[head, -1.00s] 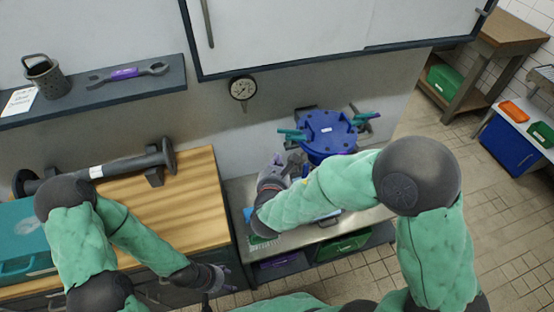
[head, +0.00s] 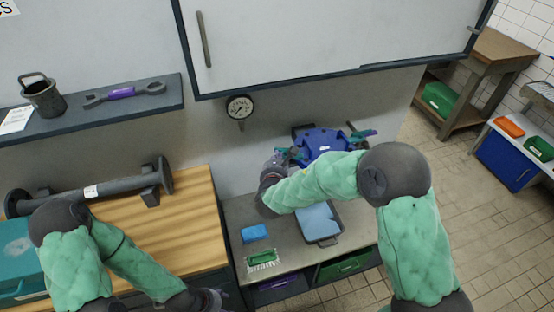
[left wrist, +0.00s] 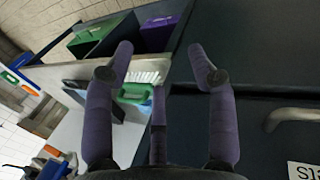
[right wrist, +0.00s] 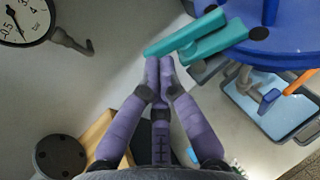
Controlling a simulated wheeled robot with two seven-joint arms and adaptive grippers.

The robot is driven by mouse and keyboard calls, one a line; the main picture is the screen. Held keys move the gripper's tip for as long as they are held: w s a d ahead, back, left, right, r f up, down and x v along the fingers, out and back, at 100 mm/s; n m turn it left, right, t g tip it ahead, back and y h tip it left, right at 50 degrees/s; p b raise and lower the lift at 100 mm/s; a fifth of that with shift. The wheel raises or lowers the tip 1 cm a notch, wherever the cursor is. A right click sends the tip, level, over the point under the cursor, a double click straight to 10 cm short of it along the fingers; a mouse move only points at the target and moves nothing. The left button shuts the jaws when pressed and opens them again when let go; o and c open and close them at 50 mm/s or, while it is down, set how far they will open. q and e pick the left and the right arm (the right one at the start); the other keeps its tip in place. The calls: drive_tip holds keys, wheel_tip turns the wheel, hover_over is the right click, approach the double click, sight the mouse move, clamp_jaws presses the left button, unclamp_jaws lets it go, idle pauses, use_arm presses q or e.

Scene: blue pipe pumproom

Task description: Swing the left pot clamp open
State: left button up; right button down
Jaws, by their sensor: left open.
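The pot with a round blue lid (head: 322,139) stands on the metal counter against the wall, its front partly hidden by my right arm. The left pot clamp (head: 282,152) has a teal handle, which shows large in the right wrist view (right wrist: 205,38) beside the blue lid (right wrist: 285,22). Another teal-handled clamp (head: 362,134) is on the pot's right. My right gripper (right wrist: 160,62) has its fingers together, with tips at the left clamp handle's near edge; contact is unclear. My left gripper (head: 212,298) is open and empty, low beside the counter, also in its wrist view (left wrist: 160,50).
A blue sponge (head: 254,233), a brush (head: 264,260) and a tray with a light blue sheet (head: 318,222) lie on the counter before the pot. A pressure gauge (head: 240,107) juts from the wall above. A wooden bench (head: 190,210) is left.

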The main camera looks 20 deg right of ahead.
drive_tip(key=shift+w+a+m+g+h, duration=0.15)
drive_tip(key=shift+w+m+g+h, duration=0.15)
drive_tip(key=shift+m+h, duration=0.4)
drive_tip(key=shift+w+a+m+g+h, duration=0.15)
drive_tip(key=shift+m+g+h, duration=0.25)
drive_tip(key=shift+m+h, duration=0.3)
drive_tip(key=w+m+g+h, duration=0.1)
drive_tip(key=m+g+h, duration=0.1)
drive_tip(key=w+m+g+h, duration=0.1)
drive_tip(key=m+g, duration=0.1)
drive_tip(key=w+m+g+h+p, duration=0.1)
drive_tip(key=m+g+h, duration=0.1)
drive_tip(key=shift+w+d+m+h, duration=0.1)
drive_tip(key=shift+w+m+h, duration=0.2)
drive_tip(key=shift+w+d+p, duration=0.25)
drive_tip(key=shift+w+p, duration=0.2)
drive_tip(key=shift+w, duration=0.05)
idle(2.4)
drive_tip(key=shift+a, duration=0.1)
